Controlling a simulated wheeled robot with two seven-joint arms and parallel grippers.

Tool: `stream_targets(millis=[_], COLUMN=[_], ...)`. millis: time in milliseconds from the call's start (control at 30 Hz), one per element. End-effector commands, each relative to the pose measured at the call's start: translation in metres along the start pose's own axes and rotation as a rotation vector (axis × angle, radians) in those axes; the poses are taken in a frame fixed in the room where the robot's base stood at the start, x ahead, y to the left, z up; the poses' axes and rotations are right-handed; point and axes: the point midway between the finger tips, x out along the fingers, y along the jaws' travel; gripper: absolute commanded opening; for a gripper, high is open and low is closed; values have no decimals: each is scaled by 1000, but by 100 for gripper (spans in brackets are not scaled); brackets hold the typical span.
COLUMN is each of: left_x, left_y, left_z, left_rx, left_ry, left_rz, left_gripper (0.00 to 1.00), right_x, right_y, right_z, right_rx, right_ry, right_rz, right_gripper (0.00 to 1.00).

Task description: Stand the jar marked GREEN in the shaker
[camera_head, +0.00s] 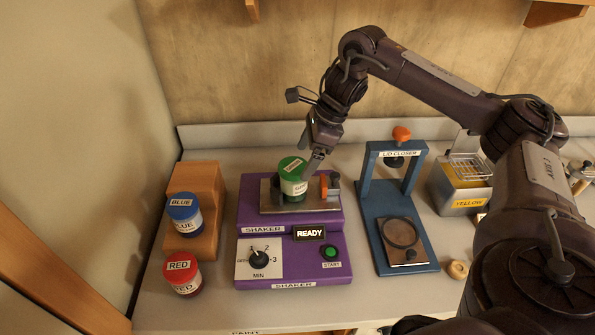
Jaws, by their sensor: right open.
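The jar marked GREEN (292,186) has a green lid and stands upright on the metal plate of the purple shaker (247,212). An orange-tipped clamp part (324,186) of the shaker is just to its right. The shaker's display (310,233) reads READY. My right gripper (310,163) is open, its fingertips at the upper right edge of the green lid; whether they touch it I cannot tell. My left gripper is not in view.
A wooden stepped rack (207,183) holds the BLUE jar (184,214); the RED jar (183,274) stands in front of it. The blue lid closer (373,210) stands right of the shaker. A YELLOW-labelled container (447,197) is further right, partly behind my arm.

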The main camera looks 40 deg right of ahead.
Motion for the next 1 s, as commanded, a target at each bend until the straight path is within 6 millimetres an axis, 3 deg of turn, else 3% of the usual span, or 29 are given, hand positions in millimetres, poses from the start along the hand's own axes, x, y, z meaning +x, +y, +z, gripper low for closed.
stream_targets(millis=[33, 100, 267, 1000], left_x=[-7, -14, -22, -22], left_y=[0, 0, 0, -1], left_z=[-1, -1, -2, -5], left_rx=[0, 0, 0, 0], left_ry=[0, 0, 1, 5], left_rz=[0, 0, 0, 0], left_gripper=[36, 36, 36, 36], right_x=[-16, -30, -43, -44], right_y=[-1, -1, 0, 0], right_z=[3, 3, 2, 1], right_rx=[-1, -1, -1, -1], right_ry=[-3, -2, -2, -1], right_rz=[-5, -5, -2, 0], right_gripper=[87, 87, 87, 87])
